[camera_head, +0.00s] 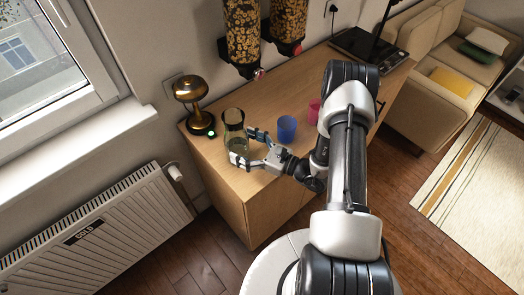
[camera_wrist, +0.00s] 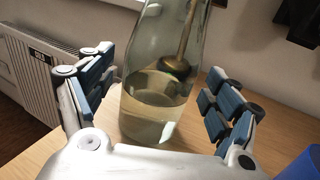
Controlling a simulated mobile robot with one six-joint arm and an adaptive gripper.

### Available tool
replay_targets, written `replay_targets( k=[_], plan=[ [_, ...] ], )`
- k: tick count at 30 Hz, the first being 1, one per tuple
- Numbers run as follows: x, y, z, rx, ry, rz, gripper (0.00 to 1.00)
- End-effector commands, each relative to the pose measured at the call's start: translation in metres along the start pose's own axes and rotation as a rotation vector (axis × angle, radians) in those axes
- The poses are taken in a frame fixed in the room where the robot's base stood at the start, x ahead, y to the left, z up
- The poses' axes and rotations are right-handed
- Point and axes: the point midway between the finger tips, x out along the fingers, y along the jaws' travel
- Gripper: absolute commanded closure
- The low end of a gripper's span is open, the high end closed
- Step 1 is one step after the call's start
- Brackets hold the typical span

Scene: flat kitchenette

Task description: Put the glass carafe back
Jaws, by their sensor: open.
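The glass carafe (camera_head: 235,130) stands upright on the wooden counter near its left end. In the wrist view the carafe (camera_wrist: 152,105) is clear greenish glass with some liquid in its lower part. My gripper (camera_head: 245,148) is open around the carafe, with one finger on each side. In the wrist view my gripper (camera_wrist: 160,105) shows a visible gap between each finger and the glass. The carafe's top is cut off in the wrist view.
A brass lamp-like object (camera_head: 191,92) with a green light stands behind the carafe. A blue cup (camera_head: 287,129) and a pink cup (camera_head: 314,110) stand to the right. Dispensers (camera_head: 243,35) hang on the wall above. Counter (camera_head: 222,172) is bare in front.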

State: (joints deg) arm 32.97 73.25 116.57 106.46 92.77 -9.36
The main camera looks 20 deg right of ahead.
Motion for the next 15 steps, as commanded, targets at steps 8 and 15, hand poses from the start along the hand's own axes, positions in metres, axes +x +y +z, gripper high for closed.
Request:
replay_targets(
  k=[8, 15],
  plan=[
    [-0.062, -0.002, 0.001, 0.001, 0.000, -0.006, 0.18],
    [-0.089, -0.001, 0.001, -0.002, 0.000, 0.000, 0.18]
  ],
)
